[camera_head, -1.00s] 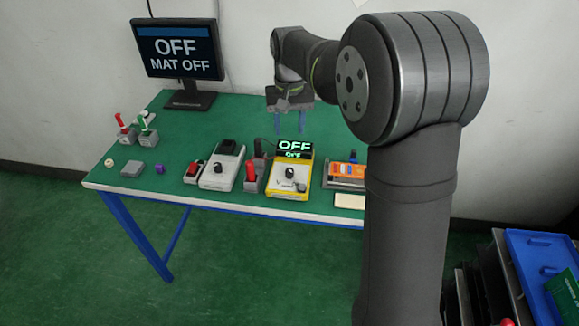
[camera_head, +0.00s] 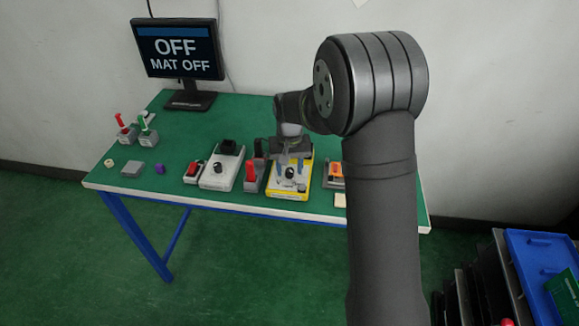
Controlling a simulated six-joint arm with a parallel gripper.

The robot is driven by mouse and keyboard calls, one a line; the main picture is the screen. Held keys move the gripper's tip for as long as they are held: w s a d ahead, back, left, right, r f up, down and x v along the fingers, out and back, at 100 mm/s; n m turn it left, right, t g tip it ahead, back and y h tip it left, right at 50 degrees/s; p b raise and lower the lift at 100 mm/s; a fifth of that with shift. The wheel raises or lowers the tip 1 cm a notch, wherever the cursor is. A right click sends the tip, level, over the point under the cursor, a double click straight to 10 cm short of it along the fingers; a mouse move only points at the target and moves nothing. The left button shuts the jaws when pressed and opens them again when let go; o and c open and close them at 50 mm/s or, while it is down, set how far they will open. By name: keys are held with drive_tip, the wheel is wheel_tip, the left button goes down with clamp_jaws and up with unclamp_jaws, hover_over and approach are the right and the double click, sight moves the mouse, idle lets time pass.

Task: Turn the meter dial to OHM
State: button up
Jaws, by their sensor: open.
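The yellow-edged meter (camera_head: 274,191) stands near the front edge of the green table. Its round dark dial (camera_head: 290,173) shows on the pale face. I cannot tell whether the fingers touch the dial. My gripper hides the meter's own display. The monitor (camera_head: 178,50) at the back left reads OFF and MAT OFF.
Left of the meter are a red lever fixture (camera_head: 252,176), a grey box with a black knob (camera_head: 220,172) and a red switch (camera_head: 194,171). An orange device (camera_head: 335,173) is close on the right. Two small levers (camera_head: 135,129) stand far left.

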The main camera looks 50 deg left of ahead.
drive_tip(key=shift+c, duration=0.2)
clamp_jaws()
drive_tip(key=shift+m, duration=0.3)
drive_tip(key=m, duration=0.3)
drive_tip(key=shift+m, duration=2.5)
drive_tip(key=shift+o, duration=0.2)
unclamp_jaws()
